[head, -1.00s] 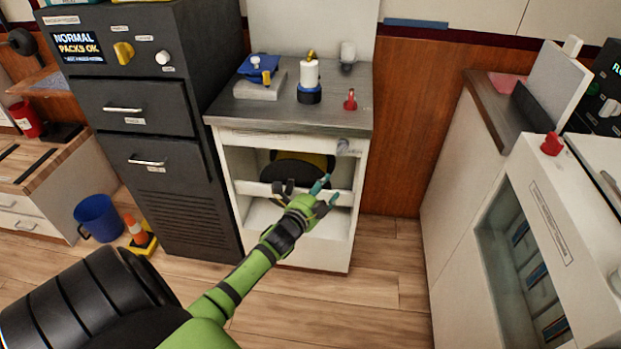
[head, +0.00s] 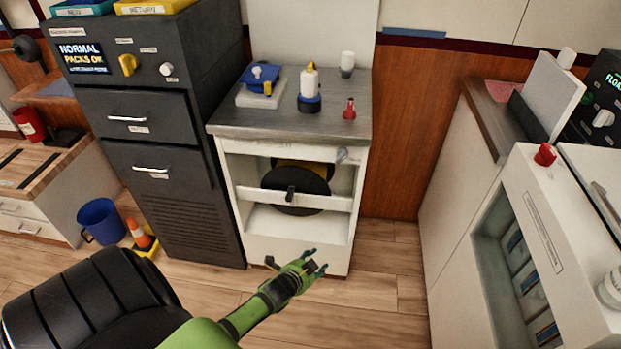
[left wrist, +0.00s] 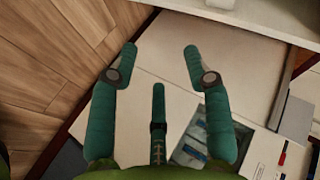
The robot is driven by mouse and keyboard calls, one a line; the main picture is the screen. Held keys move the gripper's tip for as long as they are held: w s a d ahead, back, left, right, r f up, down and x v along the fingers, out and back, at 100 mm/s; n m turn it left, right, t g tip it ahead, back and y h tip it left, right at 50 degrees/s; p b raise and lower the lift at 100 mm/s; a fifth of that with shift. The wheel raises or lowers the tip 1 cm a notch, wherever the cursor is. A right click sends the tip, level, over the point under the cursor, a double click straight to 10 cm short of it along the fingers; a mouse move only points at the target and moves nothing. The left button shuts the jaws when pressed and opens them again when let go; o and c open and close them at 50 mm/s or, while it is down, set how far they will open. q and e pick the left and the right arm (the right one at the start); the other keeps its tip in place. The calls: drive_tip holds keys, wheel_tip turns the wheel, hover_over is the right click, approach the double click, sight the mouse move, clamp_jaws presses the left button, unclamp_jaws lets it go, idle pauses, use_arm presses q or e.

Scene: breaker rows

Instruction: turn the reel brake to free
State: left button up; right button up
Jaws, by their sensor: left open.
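The reel (head: 312,172), a black disc with yellow behind it, sits inside an open-fronted white cabinet (head: 238,190), partly hidden by a white crossbar. A small grey knob (head: 342,155) is at the upper right of the opening. A black upright handle (head: 291,192) stands at the crossbar. I cannot tell for sure which of these is the brake, nor read its setting. My left gripper (head: 312,264) is open and empty, in front of and below the crossbar, apart from both. In the left wrist view its spread fingers (left wrist: 158,60) face pale panels. My right gripper is not in view.
The cabinet top holds a blue-topped block (head: 260,88), a white bottle (head: 309,85) and a red piece (head: 349,109). A dark drawer cabinet (head: 155,190) stands left. A white unit (head: 545,200) stands right. A blue bucket (head: 100,220) and cone (head: 139,234) are on the floor.

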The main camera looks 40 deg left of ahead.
use_arm(q)
drive_tip(key=shift+s+d+f+n+g, duration=0.2)
drive_tip(key=shift+s+d+f+g, duration=0.05)
drive_tip(key=shift+s+f, duration=0.35)
drive_tip(key=shift+s+d+f+n+g, duration=0.2)
drive_tip(key=shift+s+f+g, duration=0.05)
drive_tip(key=shift+s+f, duration=0.35)
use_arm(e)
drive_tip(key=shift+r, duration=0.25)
use_arm(q)
drive_tip(key=n+t+y+b, duration=0.5)
drive_tip(key=n+y+b, duration=0.3)
drive_tip(key=n+b, duration=0.1)
approach(344, 160)
drive_tip(key=x, duration=0.7)
drive_tip(key=shift+w+a, duration=0.1)
drive_tip(key=shift+a, duration=0.05)
drive_tip(key=shift+w+a, duration=0.25)
drive_tip(key=shift+w, duration=0.15)
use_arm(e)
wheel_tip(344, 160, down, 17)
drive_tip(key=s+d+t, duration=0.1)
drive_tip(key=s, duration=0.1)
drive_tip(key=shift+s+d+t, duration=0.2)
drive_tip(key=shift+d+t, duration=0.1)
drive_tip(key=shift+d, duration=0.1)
